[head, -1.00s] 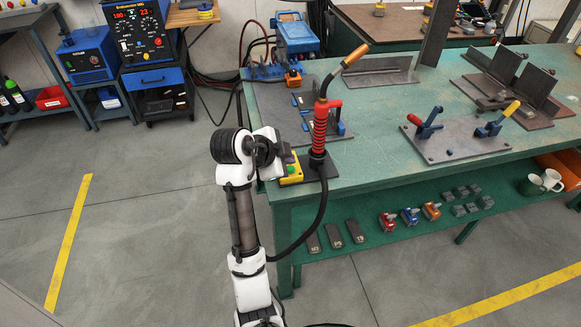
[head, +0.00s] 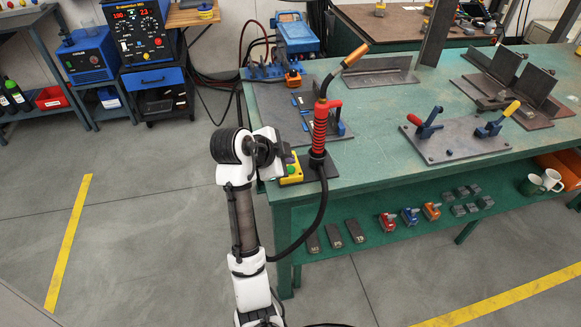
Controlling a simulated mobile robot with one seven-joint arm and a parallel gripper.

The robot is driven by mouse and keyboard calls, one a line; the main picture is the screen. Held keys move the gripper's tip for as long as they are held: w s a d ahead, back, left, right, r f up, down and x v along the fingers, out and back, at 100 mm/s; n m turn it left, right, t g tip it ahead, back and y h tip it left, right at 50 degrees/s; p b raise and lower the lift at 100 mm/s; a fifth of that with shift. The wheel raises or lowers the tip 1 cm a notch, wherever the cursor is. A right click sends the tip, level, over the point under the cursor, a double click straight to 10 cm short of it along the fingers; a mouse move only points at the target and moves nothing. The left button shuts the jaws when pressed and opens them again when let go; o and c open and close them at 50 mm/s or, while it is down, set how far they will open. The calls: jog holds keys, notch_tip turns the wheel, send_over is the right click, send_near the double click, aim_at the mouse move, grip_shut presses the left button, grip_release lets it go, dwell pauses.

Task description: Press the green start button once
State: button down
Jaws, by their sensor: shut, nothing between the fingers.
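The green start button (head: 291,170) is a small green spot on a yellow button box (head: 291,180) at the near left corner of the green workbench. My gripper (head: 285,157) is beside and just above the box, at the end of my white and black arm. It is shut and looks dark and small here, partly hidden by my own wrist. The wrist also hides part of the box. I cannot tell from this view whether the fingertips touch the button.
A welding torch (head: 320,130) with a red grip stands upright just right of the box, its black cable hanging over the bench edge. The green bench (head: 385,130) carries a clamp plate (head: 455,140) and steel angle pieces (head: 375,76). The floor at left is clear.

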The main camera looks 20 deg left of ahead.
jog(key=shift+f, duration=0.15)
jog(key=shift+f+b, duration=0.3)
jog(key=shift+f+b, duration=0.4)
jog(key=shift+f, duration=0.05)
dwell(0.6)
jog(key=shift+r, duration=0.1)
jog(key=shift+r+p, duration=0.7)
jog(key=shift+r, duration=0.1)
jog(key=shift+r+p, duration=1.9)
jog(key=shift+r, duration=0.65)
jog(key=shift+f, duration=0.1)
